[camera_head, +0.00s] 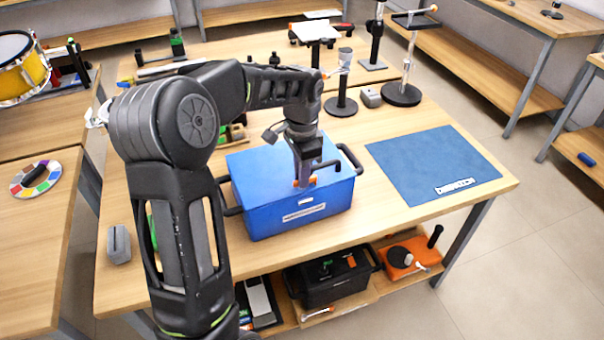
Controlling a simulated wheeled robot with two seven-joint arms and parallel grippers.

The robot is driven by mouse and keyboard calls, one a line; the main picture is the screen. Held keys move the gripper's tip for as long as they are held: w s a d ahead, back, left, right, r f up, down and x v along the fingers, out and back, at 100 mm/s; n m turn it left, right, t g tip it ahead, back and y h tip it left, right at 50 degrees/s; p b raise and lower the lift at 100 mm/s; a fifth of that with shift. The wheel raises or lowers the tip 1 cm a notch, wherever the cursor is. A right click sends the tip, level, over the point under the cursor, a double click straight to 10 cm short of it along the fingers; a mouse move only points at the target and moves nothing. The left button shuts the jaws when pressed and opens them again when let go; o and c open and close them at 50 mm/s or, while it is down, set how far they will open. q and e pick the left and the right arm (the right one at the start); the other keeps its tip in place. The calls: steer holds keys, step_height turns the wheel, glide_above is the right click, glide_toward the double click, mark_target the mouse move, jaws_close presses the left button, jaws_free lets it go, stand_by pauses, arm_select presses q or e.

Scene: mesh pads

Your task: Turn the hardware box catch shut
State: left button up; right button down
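The blue hardware box (265,205) stands on the wooden table with its lid down, black handles at its sides and a pale label on its front. My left gripper (304,180) points down at the upper front edge of the box, right of its middle. A small orange part (311,181) shows right at the fingertips; it may be the catch, but the gripper covers most of that spot. I cannot tell whether the fingers touch it, how it is turned, or whether they are open or shut. My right gripper is not in view.
Black stands (341,105) and a small grey block (371,97) stand behind the box. A grey slotted block (119,245) sits at front left. A black case (332,282) is on the shelf below.

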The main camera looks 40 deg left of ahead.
arm_select(q)
jaws_close()
steer(key=shift+m, duration=0.4)
steer(key=m, duration=0.3)
steer(key=m+p, duration=0.1)
steer(key=m, duration=0.3)
steer(key=shift+m, duration=0.4)
steer(key=m, duration=0.4)
steer(key=shift+p, duration=0.35)
steer(key=m+p, duration=0.1)
steer(key=m, duration=0.4)
steer(key=shift+m, duration=0.3)
